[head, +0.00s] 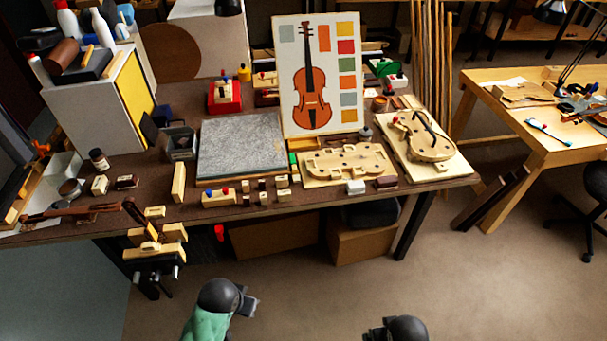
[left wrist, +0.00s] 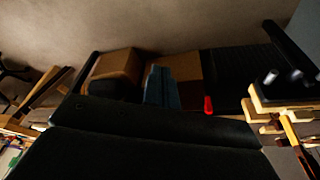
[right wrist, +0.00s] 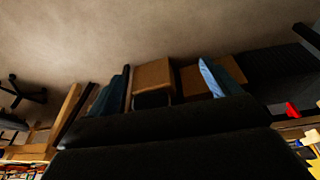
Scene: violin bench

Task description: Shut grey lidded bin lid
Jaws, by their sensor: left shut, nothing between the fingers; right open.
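The grey lidded bin (head: 181,147) stands on the bench in the head view, just left of the grey stone slab. A dark panel that looks like its lid (head: 150,132) stands raised at its left side, and the bin's top looks open. My left gripper (left wrist: 162,88) is shut and empty, low in front of the bench and well away from the bin. My right gripper (right wrist: 164,66) is open, its two blue fingers apart with nothing between them. It is also low in front of the bench. The wrist views do not show the bin.
The grey slab (head: 241,147) lies right of the bin, and a white cabinet (head: 88,110) stands to its left. A small dark bottle (head: 98,159), wooden blocks and an upright wooden piece (head: 179,183) are nearby. A wooden vise (head: 155,245) juts from the front edge.

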